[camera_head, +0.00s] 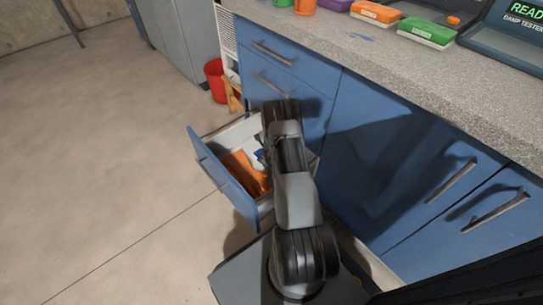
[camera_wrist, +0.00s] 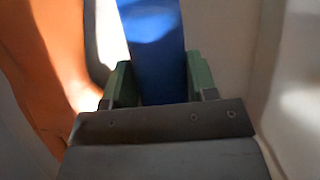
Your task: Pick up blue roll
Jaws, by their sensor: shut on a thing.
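The blue roll (camera_wrist: 155,50) stands out in the wrist view between the two green fingers of my gripper (camera_wrist: 158,85), which is shut on it. In the head view only a small piece of the blue roll (camera_head: 259,155) shows, inside the open drawer (camera_head: 226,187). My arm hides the rest of it and my gripper there. I cannot tell whether the roll still touches the drawer floor.
An orange thing (camera_head: 244,172) lies in the drawer to the left of the roll and also fills the left of the wrist view (camera_wrist: 40,70). The drawer walls are close around. A grey counter (camera_head: 420,75) with boxes stands above blue cabinets. A red bucket (camera_head: 215,82) is behind. The floor at left is clear.

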